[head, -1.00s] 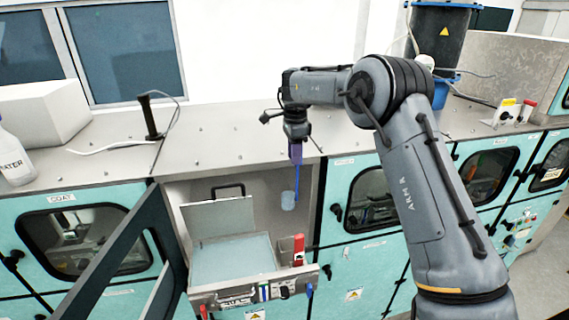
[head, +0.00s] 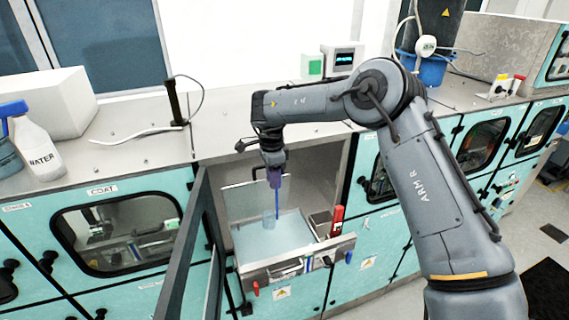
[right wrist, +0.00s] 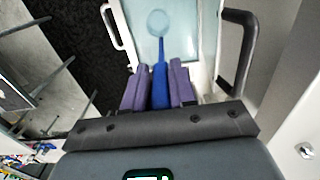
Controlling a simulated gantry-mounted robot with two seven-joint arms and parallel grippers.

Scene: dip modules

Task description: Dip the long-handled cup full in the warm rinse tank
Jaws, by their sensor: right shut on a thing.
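The long-handled cup is blue, with a translucent light-blue bowl (head: 269,219) at the lower end of its upright handle. My right gripper (head: 275,180) is shut on the handle, and the cup hangs below it. In the head view the bowl overlaps the open tank (head: 290,236), which holds pale blue liquid; I cannot tell whether the bowl touches the liquid. In the right wrist view the purple fingers (right wrist: 159,88) close on both sides of the blue handle, with the bowl (right wrist: 159,21) beyond them over the pale tank. The tank's raised lid (head: 250,198) stands behind. My left gripper is not in view.
An open dark-framed door (head: 190,262) stands left of the tank. A red-handled item (head: 337,220) sits at the tank's right front corner. A water bottle (head: 38,148) and a white box (head: 55,108) stand on the counter at left.

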